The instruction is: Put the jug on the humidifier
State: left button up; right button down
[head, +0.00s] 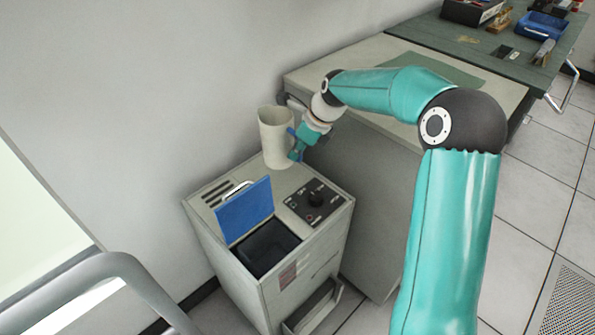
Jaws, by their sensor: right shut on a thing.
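The cream jug (273,140) is upright over the back part of the humidifier in the head view. My right gripper (297,148) is shut on the jug's right side, where the handle would be; the fingers hide that part. The humidifier (240,268) is a pale cabinet with a blue lid (244,210) standing open over a dark opening (264,247). A dark control panel with a knob (315,201) is on its top at the right. I cannot tell whether the jug's base touches the top. My left gripper is not in view.
A pale bench (365,54) with a green mat stands behind the humidifier, to the right. Another bench (480,45) holds a blue tray (541,27) and tools. A grey tubular rail (100,268) is at lower left. The wall is close behind the jug.

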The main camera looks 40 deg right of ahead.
notch_tip(320, 180, down, 6)
jog(key=shift+f+b, duration=0.25)
jog(key=shift+b, duration=0.3)
jog(key=c, duration=1.2)
grip_release()
jog(key=shift+f, duration=0.1)
jog(key=p+v, duration=0.1)
jog(key=v, duration=1.1)
jog(key=shift+p, duration=0.3)
jog(key=shift+s, duration=0.1)
